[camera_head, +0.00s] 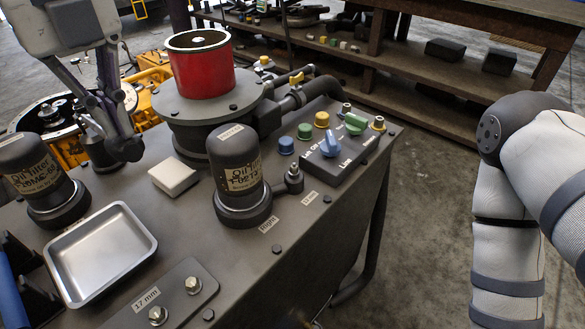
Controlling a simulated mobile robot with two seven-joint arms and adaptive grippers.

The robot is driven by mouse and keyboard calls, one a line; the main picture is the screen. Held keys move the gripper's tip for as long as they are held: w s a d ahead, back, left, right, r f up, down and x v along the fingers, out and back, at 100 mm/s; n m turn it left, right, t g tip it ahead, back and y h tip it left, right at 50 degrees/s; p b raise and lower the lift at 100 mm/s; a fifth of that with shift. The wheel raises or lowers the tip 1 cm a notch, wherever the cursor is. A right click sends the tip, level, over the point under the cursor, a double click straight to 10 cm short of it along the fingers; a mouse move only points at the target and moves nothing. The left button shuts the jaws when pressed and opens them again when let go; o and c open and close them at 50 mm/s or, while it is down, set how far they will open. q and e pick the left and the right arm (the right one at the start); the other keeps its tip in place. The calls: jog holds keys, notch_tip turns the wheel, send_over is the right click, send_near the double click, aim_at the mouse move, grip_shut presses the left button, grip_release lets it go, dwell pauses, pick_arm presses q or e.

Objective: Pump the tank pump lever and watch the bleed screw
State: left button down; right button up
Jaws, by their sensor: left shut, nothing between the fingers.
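My left gripper (124,148) comes down from the upper left. Its fingers are shut and empty, beside a dark post with a metal top (90,128) at the bench's far left edge; I cannot tell whether they touch it. I cannot tell for sure which part is the pump lever or the bleed screw. A red cylinder (202,68) stands on a round dark flange. A short rod with a round end (293,180) sits beside the right oil filter (237,170). My right arm is at the right edge, its gripper out of frame.
A control block (345,155) with coloured knobs, including a green one (355,124), is at the bench's right. A white block (173,176), another oil filter (40,180), a metal tray (70,287) and a bolted plate (170,302) occupy the bench. A shelf (400,85) stands behind.

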pick_arm(q)
jog(key=shift+f, duration=3.35)
notch_tip(320, 180, up, 8)
jog(key=shift+r, duration=0.1)
jog(key=shift+f, duration=4.15)
notch_tip(320, 180, up, 8)
jog(key=shift+r, duration=0.1)
jog(key=shift+r, duration=0.1)
notch_tip(320, 180, up, 6)
jog(key=shift+f, duration=0.1)
